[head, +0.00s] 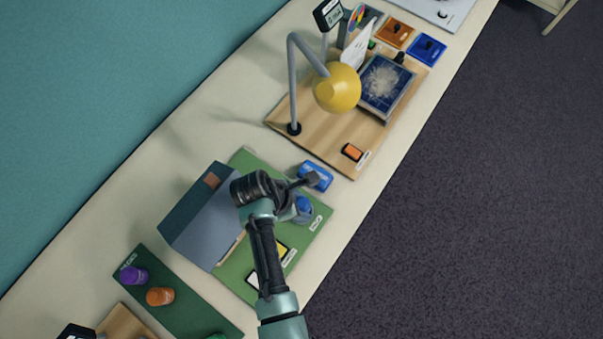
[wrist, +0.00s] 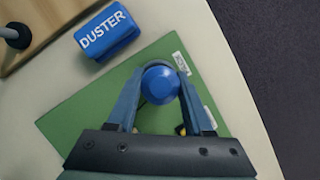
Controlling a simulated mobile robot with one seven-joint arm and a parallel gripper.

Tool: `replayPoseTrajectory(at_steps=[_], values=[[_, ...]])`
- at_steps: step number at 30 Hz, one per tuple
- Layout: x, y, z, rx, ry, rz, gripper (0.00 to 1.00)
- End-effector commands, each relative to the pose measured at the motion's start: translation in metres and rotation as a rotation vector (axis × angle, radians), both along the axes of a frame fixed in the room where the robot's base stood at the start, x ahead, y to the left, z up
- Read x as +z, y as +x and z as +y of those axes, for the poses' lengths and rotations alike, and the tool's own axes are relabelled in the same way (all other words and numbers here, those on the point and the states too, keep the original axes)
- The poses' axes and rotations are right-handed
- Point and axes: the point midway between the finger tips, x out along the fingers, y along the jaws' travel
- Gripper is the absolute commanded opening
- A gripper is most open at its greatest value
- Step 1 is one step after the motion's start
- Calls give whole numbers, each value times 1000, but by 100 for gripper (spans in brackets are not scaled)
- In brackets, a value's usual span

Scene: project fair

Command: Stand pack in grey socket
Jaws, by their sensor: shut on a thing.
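My gripper (wrist: 160,88) is shut on a round blue piece (wrist: 159,84), seen from above over the green board. I cannot tell if this blue piece is the pack, or whether it touches the board. In the head view my gripper (head: 303,190) is above the right part of the green board, with the blue piece (head: 303,204) just below it. The lower part of the held piece is hidden.
A blue duster (head: 316,176) lies beside the green board (head: 243,276) and shows in the wrist view (wrist: 106,31). A blue-grey box (head: 203,215) stands on the left. A yellow lamp (head: 337,88) and solar panel (head: 386,82) stand on the wooden board (head: 310,135).

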Motion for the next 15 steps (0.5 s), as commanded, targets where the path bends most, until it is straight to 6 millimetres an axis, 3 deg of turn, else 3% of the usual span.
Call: replayPoseTrajectory(at_steps=[15], values=[[-11,0,0,-1,0,0,0]])
